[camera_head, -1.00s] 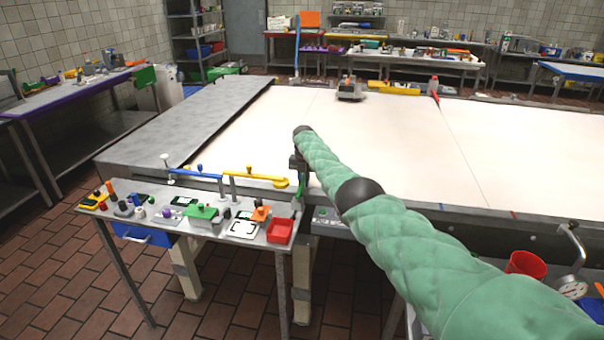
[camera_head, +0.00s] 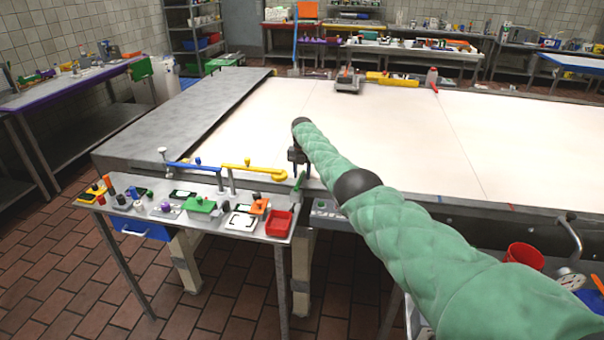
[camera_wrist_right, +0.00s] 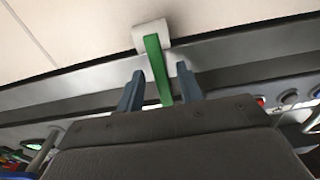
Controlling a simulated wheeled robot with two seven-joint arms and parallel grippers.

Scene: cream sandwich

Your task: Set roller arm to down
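A green arm (camera_wrist_right: 158,68) with a white, roller-like end (camera_wrist_right: 151,35) shows in the right wrist view, at the edge of the white work surface. I take it to be the roller arm. It stands between the two blue-grey fingers of my right gripper (camera_wrist_right: 160,83), which are apart with a gap visible on each side. In the head view, my right gripper (camera_head: 299,160) is at the table's front edge, with a small green piece (camera_head: 300,182) just below it. The gripper hides the arm's upper part there. My left gripper is not in view.
A yellow lever (camera_head: 250,171) and a blue lever (camera_head: 195,167) stand left of the gripper. A small side table holds a red box (camera_head: 279,225) and several small parts. The large white surface (camera_head: 400,140) behind is mostly clear.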

